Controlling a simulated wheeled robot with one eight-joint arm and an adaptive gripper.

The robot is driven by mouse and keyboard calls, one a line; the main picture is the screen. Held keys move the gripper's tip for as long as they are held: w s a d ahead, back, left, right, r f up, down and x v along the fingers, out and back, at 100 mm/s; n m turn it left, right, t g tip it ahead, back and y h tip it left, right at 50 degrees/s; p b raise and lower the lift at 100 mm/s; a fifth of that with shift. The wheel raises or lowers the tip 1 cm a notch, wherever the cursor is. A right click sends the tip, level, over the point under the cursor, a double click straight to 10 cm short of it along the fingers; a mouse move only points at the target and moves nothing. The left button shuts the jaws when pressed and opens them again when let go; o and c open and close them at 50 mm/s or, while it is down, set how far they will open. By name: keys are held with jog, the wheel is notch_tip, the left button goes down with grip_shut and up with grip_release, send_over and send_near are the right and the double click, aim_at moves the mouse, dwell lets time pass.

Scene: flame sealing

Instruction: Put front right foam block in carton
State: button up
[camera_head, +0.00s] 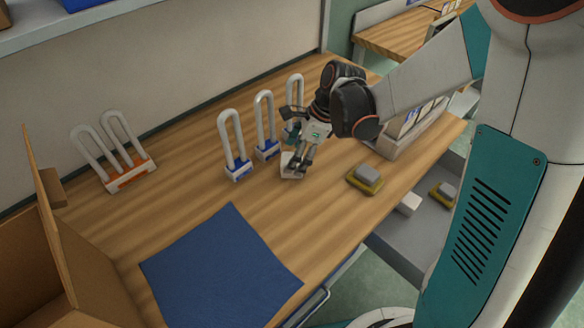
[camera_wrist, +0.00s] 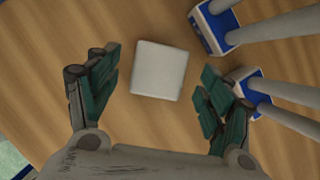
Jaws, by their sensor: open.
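A white foam block (camera_wrist: 160,70) lies on the wooden table, between the open fingers of my gripper (camera_wrist: 155,88) in the wrist view, with a gap on each side. In the head view the foam block (camera_head: 291,166) is partly hidden by my gripper (camera_head: 296,165), which is over it. A second white block (camera_head: 409,203) shows lower right, at a grey surface below the table edge. An open cardboard carton (camera_head: 62,255) stands at the left; its inside is mostly out of view.
Several white U-shaped loops on blue bases (camera_head: 235,150) stand just left of and behind my gripper. Two loops on an orange base (camera_head: 118,155) stand near the wall. A blue mat (camera_head: 222,268) lies in front. A yellow-and-grey block (camera_head: 365,179) sits to the right.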

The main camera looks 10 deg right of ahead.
jog(key=x, duration=0.2)
jog(key=shift+a+f+b, duration=0.1)
jog(key=shift+f+b, duration=0.3)
jog(key=shift+r, duration=0.1)
jog(key=shift+c, duration=0.3)
jog(key=c, duration=0.9)
